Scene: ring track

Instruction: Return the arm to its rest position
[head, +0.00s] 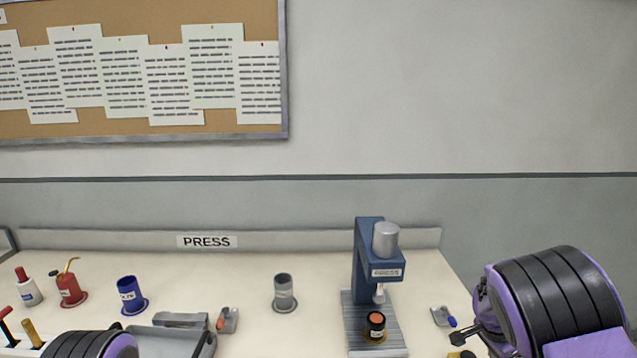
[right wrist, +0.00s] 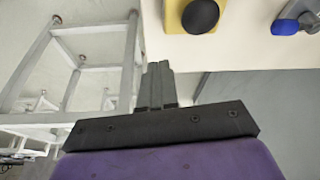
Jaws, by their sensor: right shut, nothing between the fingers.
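My right gripper (right wrist: 157,70) shows in the right wrist view with its two grey fingers together and nothing between them. It is at the bench's right edge, with bare floor and a white frame below. In the head view my right arm (head: 555,300), purple with black bands, stands at the lower right, past the bench's right end. My left arm (head: 85,345) shows only as a black and purple rounded part at the bottom left; its gripper is out of view.
A blue press (head: 365,265) stands on the bench with an orange-topped dark jar (head: 376,325) on its base. A yellow box with a black button (right wrist: 200,16) and a grey block with a blue knob (head: 443,316) lie near my right gripper. Cups and bottles stand left.

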